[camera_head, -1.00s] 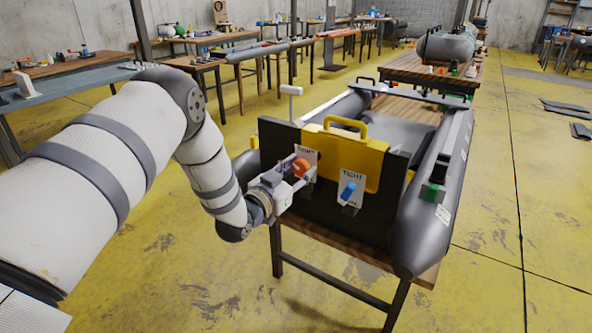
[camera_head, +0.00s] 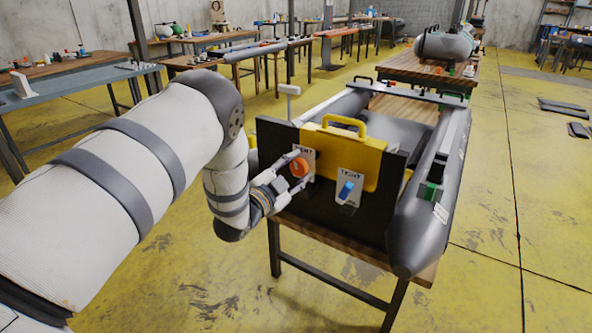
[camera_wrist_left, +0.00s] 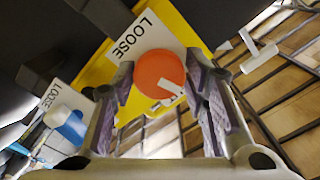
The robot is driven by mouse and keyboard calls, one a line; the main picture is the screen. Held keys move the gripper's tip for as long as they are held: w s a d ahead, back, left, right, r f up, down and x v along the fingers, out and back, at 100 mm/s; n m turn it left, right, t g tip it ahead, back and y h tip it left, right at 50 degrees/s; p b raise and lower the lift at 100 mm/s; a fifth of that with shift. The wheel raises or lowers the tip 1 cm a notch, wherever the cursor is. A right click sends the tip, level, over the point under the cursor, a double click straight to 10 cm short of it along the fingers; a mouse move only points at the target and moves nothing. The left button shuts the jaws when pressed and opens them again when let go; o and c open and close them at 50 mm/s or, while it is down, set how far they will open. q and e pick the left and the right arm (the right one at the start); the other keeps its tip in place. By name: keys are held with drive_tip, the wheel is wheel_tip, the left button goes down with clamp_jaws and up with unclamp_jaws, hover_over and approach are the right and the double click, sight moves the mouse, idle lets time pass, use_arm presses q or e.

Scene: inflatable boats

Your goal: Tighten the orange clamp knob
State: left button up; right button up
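The orange clamp knob (camera_head: 299,168) is on a white plate at the left of the boat's dark rear board. It also shows in the left wrist view (camera_wrist_left: 160,72), with a white mark on its lower right edge and the word LOOSE on the plate beside it. My left gripper (camera_head: 294,172) is open, its fingers on opposite sides of the knob. In the left wrist view (camera_wrist_left: 158,88) gaps show between the fingers and the knob. My right gripper is not in view.
A blue knob (camera_head: 346,190) on a second white plate sits to the right. A yellow bracket (camera_head: 367,160) with a handle hangs over the dark board (camera_head: 372,222). The grey boat tube (camera_head: 418,225) runs along the right. A wooden table (camera_head: 427,272) carries the boat.

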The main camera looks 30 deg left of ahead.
use_arm(q)
drive_tip(key=shift+o, duration=0.4)
drive_tip(key=shift+s, duration=0.1)
drive_tip(key=s, duration=0.7)
drive_tip(key=shift+s+a, duration=0.3)
drive_tip(key=shift+s, duration=0.1)
drive_tip(key=shift+f, duration=0.1)
drive_tip(key=s+d+f+n+g+y, duration=0.1)
drive_tip(key=s+d+f+n+g, duration=0.15)
drive_tip(key=s+f+g, duration=0.45)
drive_tip(key=s+d+f+n+g, duration=0.2)
drive_tip(key=s+f+n+g, duration=0.15)
drive_tip(key=s+f, duration=0.7)
drive_tip(key=s+d+f+n+g, duration=0.2)
drive_tip(key=s+g, duration=0.2)
drive_tip(key=s, duration=0.8)
drive_tip(key=s+d+f+n+g, duration=0.2)
drive_tip(key=s+g, duration=0.3)
drive_tip(key=s, duration=0.7)
drive_tip(key=shift+d+f, duration=0.4)
drive_tip(key=shift+f, duration=0.3)
